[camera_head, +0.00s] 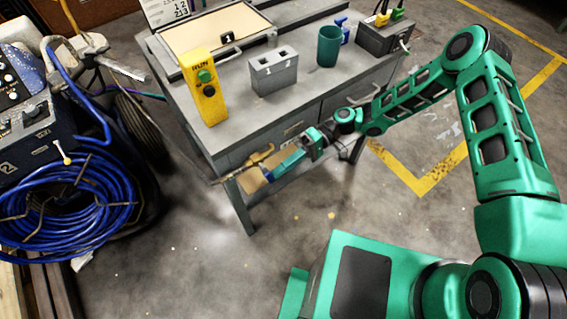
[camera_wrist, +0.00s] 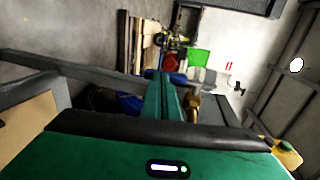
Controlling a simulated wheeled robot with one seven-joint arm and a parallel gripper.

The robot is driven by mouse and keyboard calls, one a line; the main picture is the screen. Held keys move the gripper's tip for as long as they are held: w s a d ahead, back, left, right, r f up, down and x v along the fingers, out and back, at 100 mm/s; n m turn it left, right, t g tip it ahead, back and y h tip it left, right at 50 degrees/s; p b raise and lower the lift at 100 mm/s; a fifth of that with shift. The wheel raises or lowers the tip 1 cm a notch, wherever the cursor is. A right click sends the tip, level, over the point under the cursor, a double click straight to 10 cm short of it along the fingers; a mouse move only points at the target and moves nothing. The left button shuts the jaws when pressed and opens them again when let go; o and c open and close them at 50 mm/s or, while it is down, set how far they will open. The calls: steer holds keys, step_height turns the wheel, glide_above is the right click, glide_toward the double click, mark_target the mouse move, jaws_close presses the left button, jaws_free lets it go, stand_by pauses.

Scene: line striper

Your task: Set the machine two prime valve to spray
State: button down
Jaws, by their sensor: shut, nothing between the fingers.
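The grey workbench (camera_head: 300,92) fills the upper middle. On it stand a yellow RUN box (camera_head: 203,88), a grey block (camera_head: 273,72), a green cup (camera_head: 329,46) and a dark box (camera_head: 383,38). Clear floor (camera_head: 185,235) lies between machine and bench.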

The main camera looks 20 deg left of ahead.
steer(key=shift+s+a+f, duration=0.35)
steer(key=shift+s+f, duration=0.1)
steer(key=shift+f, duration=0.05)
steer(key=shift+s, duration=0.1)
stand_by(0.4)
steer(key=shift+a, duration=0.1)
